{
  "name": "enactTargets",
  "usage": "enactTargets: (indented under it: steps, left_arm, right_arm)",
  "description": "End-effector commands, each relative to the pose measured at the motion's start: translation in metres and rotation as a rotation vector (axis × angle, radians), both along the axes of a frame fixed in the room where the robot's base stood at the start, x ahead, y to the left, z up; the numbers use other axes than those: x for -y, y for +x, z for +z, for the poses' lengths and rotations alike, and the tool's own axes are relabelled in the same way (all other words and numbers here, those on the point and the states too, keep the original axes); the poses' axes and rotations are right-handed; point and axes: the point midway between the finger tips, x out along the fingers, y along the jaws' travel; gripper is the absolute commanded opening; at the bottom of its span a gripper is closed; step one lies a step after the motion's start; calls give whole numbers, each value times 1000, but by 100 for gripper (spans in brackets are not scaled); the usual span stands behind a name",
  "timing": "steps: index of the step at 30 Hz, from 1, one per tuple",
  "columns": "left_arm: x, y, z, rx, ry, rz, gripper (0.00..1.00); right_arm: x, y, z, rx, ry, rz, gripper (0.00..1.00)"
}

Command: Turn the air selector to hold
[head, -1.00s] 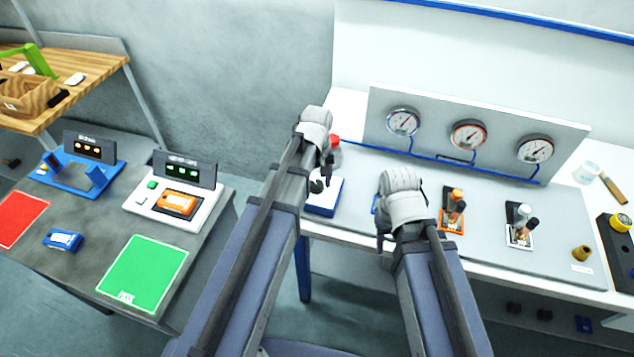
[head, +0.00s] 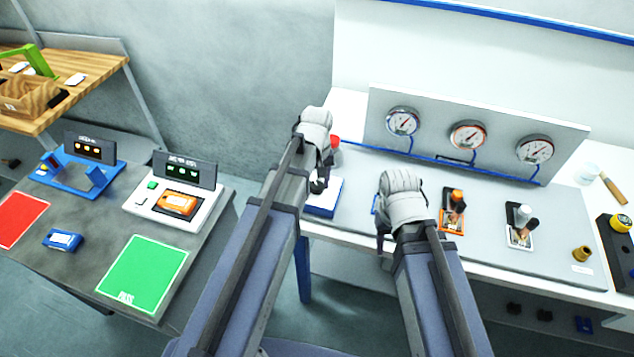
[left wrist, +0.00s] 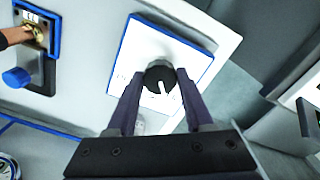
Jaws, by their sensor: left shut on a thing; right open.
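The air selector is a round black knob (left wrist: 160,80) with a white pointer line, on a white plate with blue edges (left wrist: 190,58). In the left wrist view the line points down and slightly right. Faint lettering near the knob is too small to read. My left gripper (left wrist: 160,85) has its two fingers against opposite sides of the knob. In the head view the left gripper (head: 319,183) is over the white and blue selector box (head: 326,202), partly hiding it. My right gripper (head: 381,238) is open, low over the panel to the right of the box.
Three gauges (head: 469,136) stand on the back panel, with blue piping (head: 450,160) below. An orange-topped valve (head: 454,208) and a white-topped valve (head: 521,226) lie right of my right gripper. A red button (head: 334,141) is just behind my left gripper.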

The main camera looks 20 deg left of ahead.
Motion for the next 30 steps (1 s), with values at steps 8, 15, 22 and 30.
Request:
enactTargets:
  steps: [8,15,22,30]
  left_arm:
    - [-1,0,0,0,0,-224,0]
    - [-1,0,0,0,0,-419,0]
    - [-1,0,0,0,0,-565,0]
    - [-2,0,0,0,0,-661,0]
  right_arm:
    - [0,0,0,0,0,0,50]
    - [0,0,0,0,0,0,50]
    - [0,0,0,0,0,0,50]
    - [0,0,0,0,0,0,50]
